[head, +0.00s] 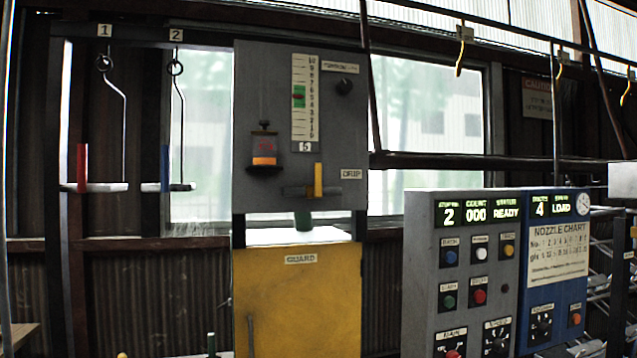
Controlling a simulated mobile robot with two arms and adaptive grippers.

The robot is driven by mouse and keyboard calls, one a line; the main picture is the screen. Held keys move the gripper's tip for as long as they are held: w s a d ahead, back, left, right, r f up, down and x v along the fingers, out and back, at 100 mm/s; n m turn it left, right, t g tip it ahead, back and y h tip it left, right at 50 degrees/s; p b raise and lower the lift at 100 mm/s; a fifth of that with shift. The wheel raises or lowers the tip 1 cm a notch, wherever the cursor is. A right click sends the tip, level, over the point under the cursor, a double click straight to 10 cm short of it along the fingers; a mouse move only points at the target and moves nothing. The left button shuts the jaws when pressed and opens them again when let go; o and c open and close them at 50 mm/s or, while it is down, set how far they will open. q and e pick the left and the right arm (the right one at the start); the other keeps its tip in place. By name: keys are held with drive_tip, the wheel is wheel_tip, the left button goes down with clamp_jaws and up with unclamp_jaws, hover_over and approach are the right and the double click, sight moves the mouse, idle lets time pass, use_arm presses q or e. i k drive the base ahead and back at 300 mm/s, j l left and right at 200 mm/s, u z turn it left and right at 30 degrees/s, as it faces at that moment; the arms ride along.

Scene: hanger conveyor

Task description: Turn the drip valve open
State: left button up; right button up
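The drip valve is on the grey panel (245,110), beside the DRIP label (351,174). Its yellow handle (318,178) stands upright, across a short dark horizontal pipe (296,191). A small cup with orange contents (264,152) sits on a bracket to the upper left of the valve. Neither of my grippers is in the head view.
A yellow GUARD panel (297,300) stands below the valve. Two hanging hooks numbered 1 (124,110) and 2 (182,110) are at the left. A grey control box (420,270) and blue box (552,300) stand at the right. An overhead rail crosses the upper right.

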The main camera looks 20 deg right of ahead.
sight(317, 191)
drive_tip(key=i+z, duration=0.1)
drive_tip(key=z, duration=0.65)
drive_tip(key=i+j+z, duration=0.15)
drive_tip(key=j+z, duration=0.15)
drive_tip(key=i+j+z, duration=0.1)
drive_tip(key=j+z, duration=0.2)
drive_tip(key=j, duration=0.15)
drive_tip(key=j+z, duration=0.35)
drive_tip(key=i+j, duration=0.05)
